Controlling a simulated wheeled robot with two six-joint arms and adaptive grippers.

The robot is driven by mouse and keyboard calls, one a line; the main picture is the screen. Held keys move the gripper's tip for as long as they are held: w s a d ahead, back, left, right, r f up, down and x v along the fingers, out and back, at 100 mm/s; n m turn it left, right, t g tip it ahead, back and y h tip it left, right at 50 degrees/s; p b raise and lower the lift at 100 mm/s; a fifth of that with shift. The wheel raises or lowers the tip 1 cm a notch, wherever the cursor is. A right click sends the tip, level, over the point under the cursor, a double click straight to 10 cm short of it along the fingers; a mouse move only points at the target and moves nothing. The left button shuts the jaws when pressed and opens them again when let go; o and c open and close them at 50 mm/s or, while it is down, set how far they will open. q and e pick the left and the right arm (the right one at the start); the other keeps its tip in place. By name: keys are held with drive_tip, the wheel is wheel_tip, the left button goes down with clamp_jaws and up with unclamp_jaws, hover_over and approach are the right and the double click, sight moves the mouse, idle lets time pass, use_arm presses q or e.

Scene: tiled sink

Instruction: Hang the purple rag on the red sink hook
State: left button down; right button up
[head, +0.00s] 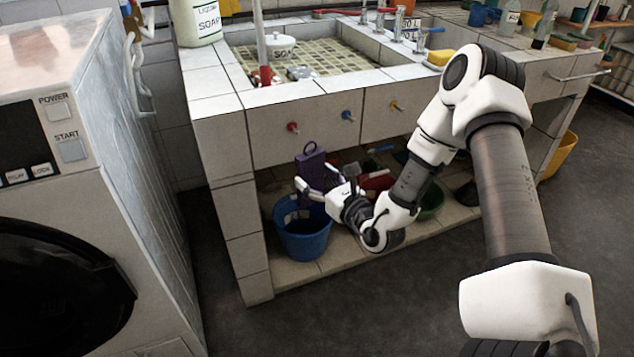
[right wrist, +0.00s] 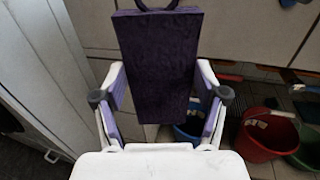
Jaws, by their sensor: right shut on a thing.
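The purple rag (head: 312,170) is a dark purple flat piece with a loop at its top. My right gripper (head: 323,190) is shut on its lower part and holds it upright in front of the sink cabinet. In the right wrist view the rag (right wrist: 157,65) stands between the two fingers (right wrist: 160,105), and its loop is cut off by the top edge. The red sink hook (head: 293,127) is on the tiled front, just above and left of the rag's loop. The loop is apart from the hook in the head view. My left gripper is not in view.
A blue hook (head: 348,116) and a yellow hook (head: 397,106) are further right on the same front. A blue bucket (head: 302,238) stands on the low shelf below, with a red bucket (right wrist: 266,135) beside it. A washing machine (head: 60,180) stands at left.

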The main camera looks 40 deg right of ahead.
drive_tip(key=shift+w+d+f+b, duration=0.35)
drive_tip(key=shift+w+b, duration=0.35)
drive_tip(key=shift+w, duration=0.8)
drive_tip(key=shift+w+d+f+b, duration=0.3)
drive_tip(key=shift+w+b, duration=0.35)
drive_tip(key=shift+w, duration=0.8)
drive_tip(key=shift+w+d+f+b, duration=0.35)
drive_tip(key=shift+w+b, duration=0.35)
drive_tip(key=shift+w, duration=0.8)
drive_tip(key=o, duration=1.2)
drive_tip(key=shift+s, duration=0.1)
